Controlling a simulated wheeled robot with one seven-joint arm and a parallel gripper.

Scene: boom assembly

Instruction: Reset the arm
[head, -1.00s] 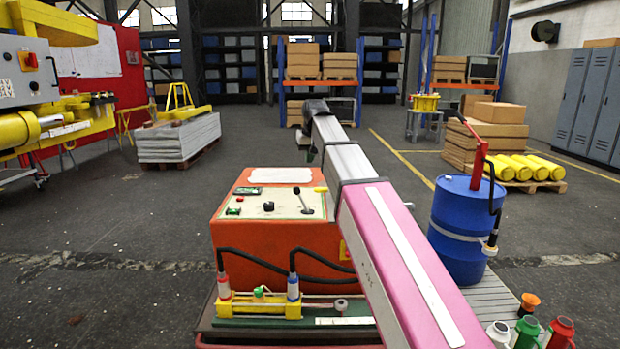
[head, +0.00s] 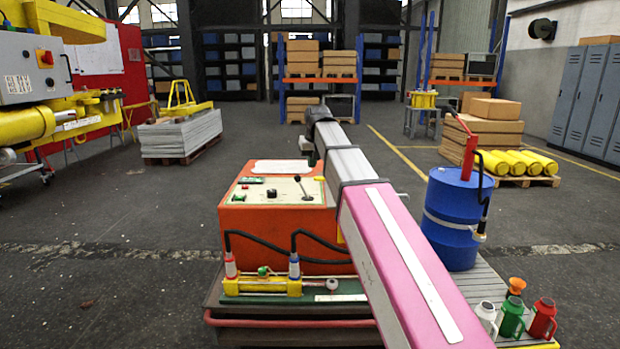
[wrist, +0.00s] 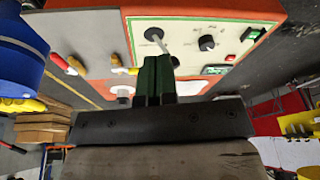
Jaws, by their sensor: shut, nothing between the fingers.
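My arm reaches forward over the orange control console (head: 285,225). My gripper shows in the wrist view with two dark green fingers (wrist: 158,68) shut together and nothing between them. In the wrist view the console's cream panel (wrist: 205,58) fills the upper part of the picture. A lever (wrist: 162,42) on that panel appears just beyond the fingertips; I cannot tell whether they touch. In the head view the lever (head: 303,187) stands on the console top with a black knob, and the arm hides the console's right side.
A blue barrel (head: 453,225) with a red pump stands right of my arm. Several bottles (head: 512,318) stand at the front right. A yellow and green hydraulic unit (head: 270,288) sits before the console.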

